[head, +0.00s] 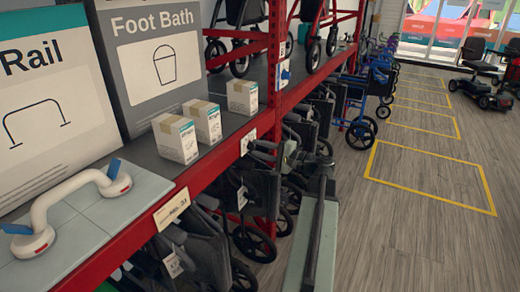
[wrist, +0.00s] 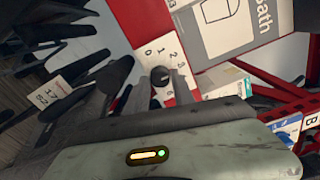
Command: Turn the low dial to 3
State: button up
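In the head view the small white plate (head: 247,141) shows on the shelf front, partly behind my gripper (head: 262,151). In the wrist view my gripper (wrist: 161,84) is open, with one finger on either side of the knob. I cannot tell whether the fingers touch it. The knob's pointer is not readable.
The red shelf (head: 150,215) holds small white boxes (head: 175,138), a Foot Bath sign (head: 157,55) and a white grab rail (head: 70,200). Folded wheelchairs (head: 205,250) stand below, close to my arm.

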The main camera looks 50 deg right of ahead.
jog(key=shift+o, duration=1.4)
jog(key=v, duration=0.7)
jog(key=shift+s, duration=0.4)
